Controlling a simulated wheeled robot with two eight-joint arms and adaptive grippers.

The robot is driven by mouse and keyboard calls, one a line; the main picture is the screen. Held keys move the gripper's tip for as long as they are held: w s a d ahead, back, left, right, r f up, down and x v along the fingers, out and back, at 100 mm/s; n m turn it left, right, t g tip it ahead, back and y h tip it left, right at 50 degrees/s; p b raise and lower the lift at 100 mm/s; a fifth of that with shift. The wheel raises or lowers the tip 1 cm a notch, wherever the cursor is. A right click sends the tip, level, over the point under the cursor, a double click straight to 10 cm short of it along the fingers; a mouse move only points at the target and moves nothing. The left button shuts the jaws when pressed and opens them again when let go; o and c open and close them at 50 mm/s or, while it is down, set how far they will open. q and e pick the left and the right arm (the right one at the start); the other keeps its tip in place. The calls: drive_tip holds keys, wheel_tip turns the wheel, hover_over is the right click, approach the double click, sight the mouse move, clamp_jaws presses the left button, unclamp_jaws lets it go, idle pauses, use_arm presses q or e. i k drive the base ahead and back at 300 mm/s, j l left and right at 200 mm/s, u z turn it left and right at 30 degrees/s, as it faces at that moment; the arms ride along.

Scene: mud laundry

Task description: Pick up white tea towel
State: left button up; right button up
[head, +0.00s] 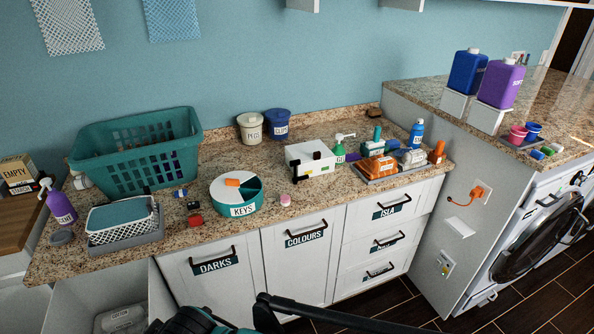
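A white cloth with a fine grid pattern (67,25) hangs on the wall at the top left. A blue gridded cloth (171,18) hangs to its right. A white piece with a dark grid pattern and a teal top (122,220) sits in a grey tray (125,246) at the left front of the counter. I cannot tell which of the white pieces is the tea towel. No gripper fingers show in the head view. A dark and teal shape with a long black bar (340,316) enters at the bottom edge, and I cannot tell what it is.
A teal laundry basket (135,155) stands behind the grey tray. A purple spray bottle (60,204) stands left of it. A round KEYS container (238,196), a white box (309,160) and several bottles fill the counter (200,240). The washing machine (540,225) is at right.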

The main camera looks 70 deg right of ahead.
sight(407, 158)
drive_tip(key=z, duration=3.05)
drive_tip(key=i+z, duration=0.1)
drive_tip(key=z, duration=0.4)
